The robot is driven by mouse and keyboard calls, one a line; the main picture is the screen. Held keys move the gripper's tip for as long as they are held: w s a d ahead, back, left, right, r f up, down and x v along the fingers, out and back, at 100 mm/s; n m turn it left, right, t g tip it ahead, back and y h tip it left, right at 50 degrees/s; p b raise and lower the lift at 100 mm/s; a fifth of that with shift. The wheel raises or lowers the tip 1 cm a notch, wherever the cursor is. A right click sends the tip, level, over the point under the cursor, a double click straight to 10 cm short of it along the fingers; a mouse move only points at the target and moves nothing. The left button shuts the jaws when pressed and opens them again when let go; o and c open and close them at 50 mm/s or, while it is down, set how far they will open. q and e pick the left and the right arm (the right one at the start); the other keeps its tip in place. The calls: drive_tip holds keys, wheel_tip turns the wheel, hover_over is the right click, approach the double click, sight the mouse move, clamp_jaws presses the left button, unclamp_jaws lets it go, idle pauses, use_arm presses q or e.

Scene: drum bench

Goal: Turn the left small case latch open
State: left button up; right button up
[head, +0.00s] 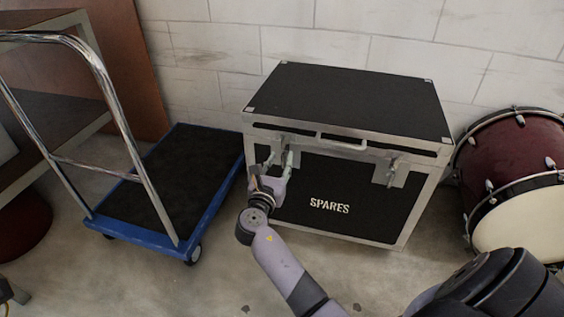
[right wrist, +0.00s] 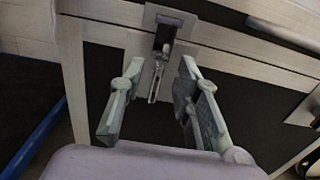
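The black case (head: 340,100) with metal edges and the word SPARES stands closed on the floor against the wall. Its left latch (right wrist: 165,38) sits on a metal plate at the front, under the lid seam, and a narrow part hangs down from it. My right gripper (head: 278,160) is in front of this latch and partly hides it in the head view. In the right wrist view the gripper (right wrist: 155,108) is open, with one finger on each side of the latch's lower part. I see gaps there and no clear contact. My left gripper is not in view.
The case's right latch (head: 391,172) and front handle (head: 342,141) are to the right of my gripper. A blue platform trolley (head: 180,180) with a chrome push bar stands close on the left. A red drum (head: 510,150) stands on the right. Floor in front is clear.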

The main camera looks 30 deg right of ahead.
drive_tip(key=shift+x, duration=1.2)
drive_tip(key=shift+c, duration=0.4)
